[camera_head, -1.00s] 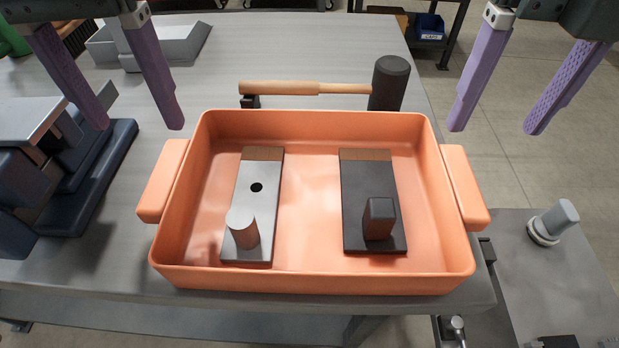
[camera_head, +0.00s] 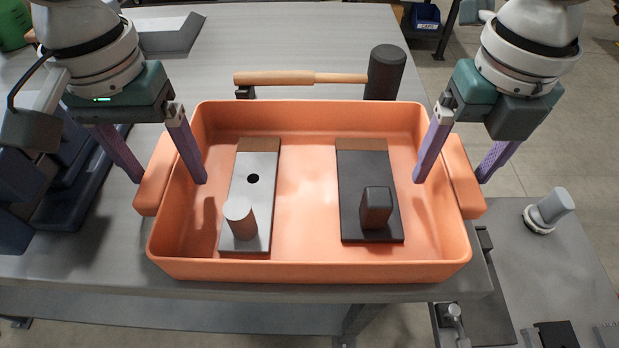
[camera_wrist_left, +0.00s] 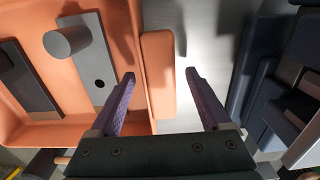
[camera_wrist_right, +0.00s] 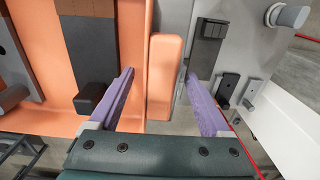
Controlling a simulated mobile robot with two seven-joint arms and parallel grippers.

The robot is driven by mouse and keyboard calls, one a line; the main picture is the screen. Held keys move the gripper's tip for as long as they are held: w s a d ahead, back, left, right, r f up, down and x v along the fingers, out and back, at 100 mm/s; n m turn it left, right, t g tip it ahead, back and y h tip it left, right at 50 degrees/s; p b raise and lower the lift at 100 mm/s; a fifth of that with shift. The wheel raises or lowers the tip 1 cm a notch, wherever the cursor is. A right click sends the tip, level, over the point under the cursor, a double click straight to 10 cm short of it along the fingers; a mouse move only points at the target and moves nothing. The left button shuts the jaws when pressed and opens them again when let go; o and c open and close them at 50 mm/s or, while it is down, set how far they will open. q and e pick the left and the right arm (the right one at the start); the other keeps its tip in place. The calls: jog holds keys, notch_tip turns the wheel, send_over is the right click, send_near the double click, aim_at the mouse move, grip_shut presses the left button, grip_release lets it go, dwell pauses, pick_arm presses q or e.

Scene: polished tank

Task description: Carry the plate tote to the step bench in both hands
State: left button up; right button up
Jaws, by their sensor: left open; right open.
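The plate tote (camera_head: 310,270) is an orange tray with a block handle on each side, standing on the grey table. In it lie a silver plate (camera_head: 262,180) with a round hole and a peg, and a dark plate (camera_head: 362,185) with a block. My left gripper (camera_head: 172,182) is open, its fingers on either side of the left handle (camera_head: 152,190); the handle shows between them in the left wrist view (camera_wrist_left: 158,75). My right gripper (camera_head: 450,181) is open, its fingers on either side of the right handle (camera_head: 466,190), also between them in the right wrist view (camera_wrist_right: 165,75).
A mallet (camera_head: 385,72) with a wooden handle lies behind the tote. A dark blue fixture (camera_head: 60,190) stands left of it. A lower grey surface (camera_head: 570,260) with a knob (camera_head: 548,210) is at the right. I cannot tell which thing is the step bench.

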pick_arm(q)
grip_shut()
pick_arm(e)
grip_shut()
dwell(1.1)
pick_arm(q)
jog(key=shift+r, duration=0.15)
pick_arm(e)
jog(key=shift+w+r, duration=0.1)
jog(key=shift+r, duration=0.05)
pick_arm(q)
jog(key=shift+r, duration=0.15)
pick_arm(e)
jog(key=shift+r, duration=0.1)
